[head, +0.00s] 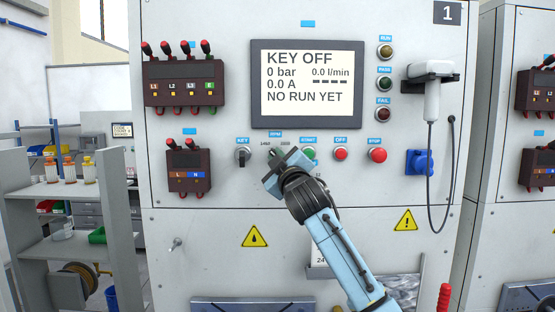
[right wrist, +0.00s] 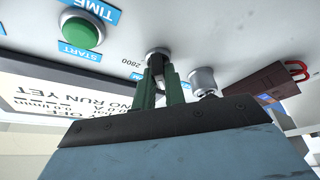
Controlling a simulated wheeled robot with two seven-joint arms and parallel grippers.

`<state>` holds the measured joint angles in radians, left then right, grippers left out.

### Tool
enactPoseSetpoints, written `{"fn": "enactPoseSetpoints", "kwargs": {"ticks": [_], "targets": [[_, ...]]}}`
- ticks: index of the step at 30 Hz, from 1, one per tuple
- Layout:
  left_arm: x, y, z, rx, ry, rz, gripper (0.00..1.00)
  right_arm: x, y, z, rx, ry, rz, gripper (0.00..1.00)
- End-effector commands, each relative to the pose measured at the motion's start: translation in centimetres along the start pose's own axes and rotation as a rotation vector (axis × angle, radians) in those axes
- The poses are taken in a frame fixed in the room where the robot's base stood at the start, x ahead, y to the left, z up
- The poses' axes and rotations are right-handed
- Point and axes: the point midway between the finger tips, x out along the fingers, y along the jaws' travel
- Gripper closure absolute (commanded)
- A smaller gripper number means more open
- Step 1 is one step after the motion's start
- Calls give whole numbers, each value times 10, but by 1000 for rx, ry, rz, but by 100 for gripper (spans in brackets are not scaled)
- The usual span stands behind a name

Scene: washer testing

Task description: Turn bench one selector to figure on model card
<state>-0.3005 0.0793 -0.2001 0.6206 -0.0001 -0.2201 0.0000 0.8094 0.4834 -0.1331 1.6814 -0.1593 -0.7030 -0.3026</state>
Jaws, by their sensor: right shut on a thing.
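The RPM selector (head: 273,152) is a small knob on bench one's grey panel, between the marks 1450 and 2800, below the display (head: 308,83). My right gripper (head: 279,160) is at it and covers part of it. In the right wrist view the green fingers (right wrist: 163,76) are shut on the selector (right wrist: 157,54). Its pointer direction is hidden. A card (head: 321,261) low on the panel shows "24"; my arm hides the rest. My left gripper is not in view.
The key switch (head: 242,155) is just left of the selector, and the green start button (head: 308,153) just right. The off button (head: 340,154) and red stop button (head: 377,155) are farther right. A scanner (head: 431,95) hangs at the right. The display reads KEY OFF.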

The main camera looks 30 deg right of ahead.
Motion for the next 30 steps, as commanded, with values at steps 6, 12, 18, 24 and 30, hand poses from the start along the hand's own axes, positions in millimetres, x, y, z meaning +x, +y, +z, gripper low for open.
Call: {"fn": "enactPoseSetpoints", "kwargs": {"ticks": [6, 12, 18, 24, 30], "targets": [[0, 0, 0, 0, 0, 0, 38, 0, 0, 0, -2, 1, 1, 83], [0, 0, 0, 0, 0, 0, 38, 0, 0, 0, -1, 1, 1, 66], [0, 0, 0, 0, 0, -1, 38, 0, 0, 0, -1, 0, 1, 66], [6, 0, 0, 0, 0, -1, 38, -13, -1, 1, -1, 1, 2, 66], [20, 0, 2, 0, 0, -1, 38, -47, -2, 2, -1, 3, 1, 66]]}}
